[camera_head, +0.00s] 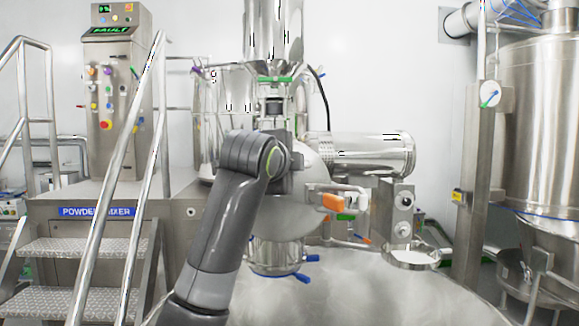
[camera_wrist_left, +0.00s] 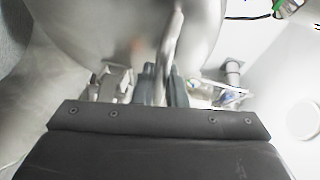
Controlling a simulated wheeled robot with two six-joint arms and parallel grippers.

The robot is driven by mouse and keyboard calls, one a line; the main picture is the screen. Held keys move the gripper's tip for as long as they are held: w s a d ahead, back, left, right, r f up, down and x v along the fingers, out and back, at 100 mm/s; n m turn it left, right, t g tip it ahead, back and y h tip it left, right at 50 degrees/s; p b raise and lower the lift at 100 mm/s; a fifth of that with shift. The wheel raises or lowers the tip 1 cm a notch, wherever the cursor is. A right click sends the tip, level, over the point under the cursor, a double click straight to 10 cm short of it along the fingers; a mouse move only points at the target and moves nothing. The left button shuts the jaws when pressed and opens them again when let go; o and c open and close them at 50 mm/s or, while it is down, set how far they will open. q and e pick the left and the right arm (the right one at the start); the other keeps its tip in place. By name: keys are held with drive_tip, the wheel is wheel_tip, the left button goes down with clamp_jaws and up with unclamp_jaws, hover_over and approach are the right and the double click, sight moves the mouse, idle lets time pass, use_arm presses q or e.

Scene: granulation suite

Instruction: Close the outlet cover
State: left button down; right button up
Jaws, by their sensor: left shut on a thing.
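A round steel cover (camera_head: 310,182), which looks like the outlet cover, stands at the middle of the head view on the mixer's front. My left arm reaches up in front of it and hides part of it. My left gripper (camera_wrist_left: 163,85) is seen in the left wrist view, with its dark fingers shut around a thin metal bar (camera_wrist_left: 172,45), apparently the cover's handle. A large curved metal surface (camera_wrist_left: 100,28) fills the area behind the bar. In the head view the fingertips are hidden behind my arm. My right gripper is in neither view.
An orange-handled clamp (camera_head: 328,202) sits right of the cover. A short outlet pipe with blue levers (camera_head: 275,257) is below it. Steps with rails (camera_head: 75,248) stand at left, a control panel (camera_head: 107,85) behind them, and a large steel tank (camera_head: 540,130) at right.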

use_arm(q)
drive_tip(key=c, duration=1.5)
unclamp_jaws()
drive_tip(key=shift+w, duration=0.2)
drive_tip(key=shift+s, duration=0.15)
drive_tip(key=b+v, duration=0.6)
drive_tip(key=v, duration=1.1)
drive_tip(key=shift+s, duration=0.15)
